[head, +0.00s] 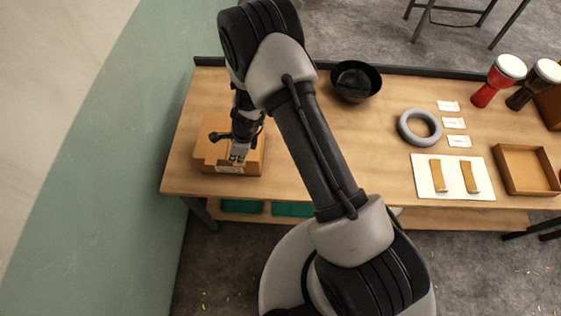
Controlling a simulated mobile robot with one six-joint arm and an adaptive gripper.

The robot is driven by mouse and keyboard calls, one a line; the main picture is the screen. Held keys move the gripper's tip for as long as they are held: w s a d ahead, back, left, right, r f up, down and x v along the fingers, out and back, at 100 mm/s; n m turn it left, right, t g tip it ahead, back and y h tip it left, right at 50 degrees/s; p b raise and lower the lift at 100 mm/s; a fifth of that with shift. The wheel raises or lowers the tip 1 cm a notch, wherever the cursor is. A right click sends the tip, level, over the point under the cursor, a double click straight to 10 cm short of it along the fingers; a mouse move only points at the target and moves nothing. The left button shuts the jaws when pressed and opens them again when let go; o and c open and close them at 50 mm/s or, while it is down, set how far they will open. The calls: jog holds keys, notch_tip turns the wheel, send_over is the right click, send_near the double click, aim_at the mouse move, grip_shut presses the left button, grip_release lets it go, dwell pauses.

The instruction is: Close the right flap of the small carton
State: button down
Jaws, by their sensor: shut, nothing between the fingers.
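The small carton (253,164) is a brown cardboard box near the left end of the wooden table. A lighter panel of it shows on its left side. My gripper (238,158) is shut and empty, pointing down over the front middle of the carton's top. I cannot tell whether the fingertips touch the cardboard. My wrist and gripper hide much of the top, so the position of the right flap is not clear. A pale label shows low on the carton's front.
On the table (300,165) are a black bowl (357,82), a grey ring (420,127), small white cards (454,123), a white sheet (453,184) with two tan strips, and an open wooden tray (528,170).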

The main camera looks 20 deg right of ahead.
jog(key=shift+w+a+f+b, duration=0.15)
jog(key=shift+a+f+b, duration=0.25)
jog(key=shift+f, duration=0.4)
jog(key=shift+a, duration=0.1)
